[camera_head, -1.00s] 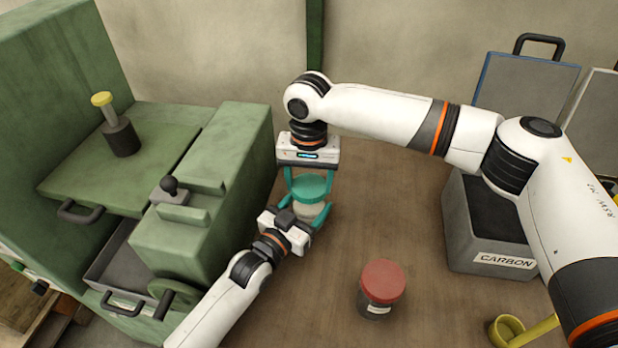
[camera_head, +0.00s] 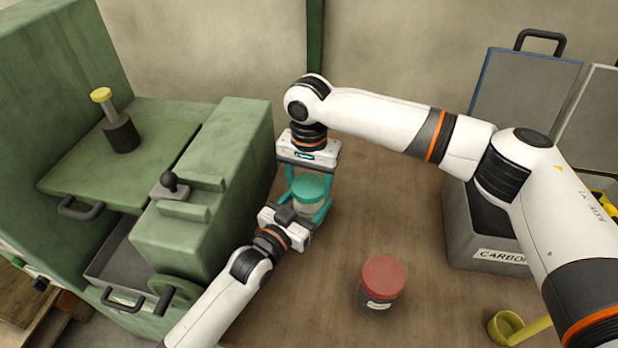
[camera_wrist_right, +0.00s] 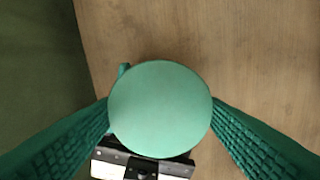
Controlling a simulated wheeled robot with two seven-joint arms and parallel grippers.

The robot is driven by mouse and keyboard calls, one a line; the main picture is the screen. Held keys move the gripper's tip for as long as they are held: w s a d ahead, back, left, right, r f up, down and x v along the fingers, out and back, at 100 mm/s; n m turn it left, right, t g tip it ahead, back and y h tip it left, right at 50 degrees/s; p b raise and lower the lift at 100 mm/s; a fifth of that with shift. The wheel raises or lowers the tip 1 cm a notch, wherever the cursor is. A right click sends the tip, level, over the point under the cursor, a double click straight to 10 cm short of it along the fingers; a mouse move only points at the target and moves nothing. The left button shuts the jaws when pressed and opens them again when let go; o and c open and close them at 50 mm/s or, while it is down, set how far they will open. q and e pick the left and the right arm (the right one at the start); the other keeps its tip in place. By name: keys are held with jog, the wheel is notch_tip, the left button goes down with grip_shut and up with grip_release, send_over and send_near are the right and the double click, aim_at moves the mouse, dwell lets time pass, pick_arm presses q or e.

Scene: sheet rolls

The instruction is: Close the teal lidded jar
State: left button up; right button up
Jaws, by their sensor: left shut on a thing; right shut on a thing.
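The teal lid (camera_head: 311,186) is a flat round disc held level by my right gripper (camera_wrist_right: 160,112), which is shut on its sides from above. The pale jar body (camera_head: 308,207) is directly below the lid, between the fingers of my left gripper (camera_head: 307,216), which is shut on it from the front. The lid sits over the jar's mouth, with little or no gap; whether it is seated or turned tight I cannot tell. In the right wrist view the lid (camera_wrist_right: 160,108) hides the jar body, and part of my left gripper shows below it.
A jar with a red lid (camera_head: 382,278) stands on the wooden table (camera_head: 400,210) to the front right. A green machine (camera_head: 215,190) is close on the left. A grey CARBON box (camera_head: 462,230) and a yellow scoop (camera_head: 508,327) are on the right. The table between is clear.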

jog(key=m, duration=0.4)
jog(key=shift+a+m, duration=0.1)
jog(key=shift+m, duration=0.2)
jog(key=m, duration=0.8)
jog(key=shift+m, duration=0.4)
jog(key=m, duration=0.4)
jog(key=shift+m, duration=0.3)
jog(key=o, duration=1)
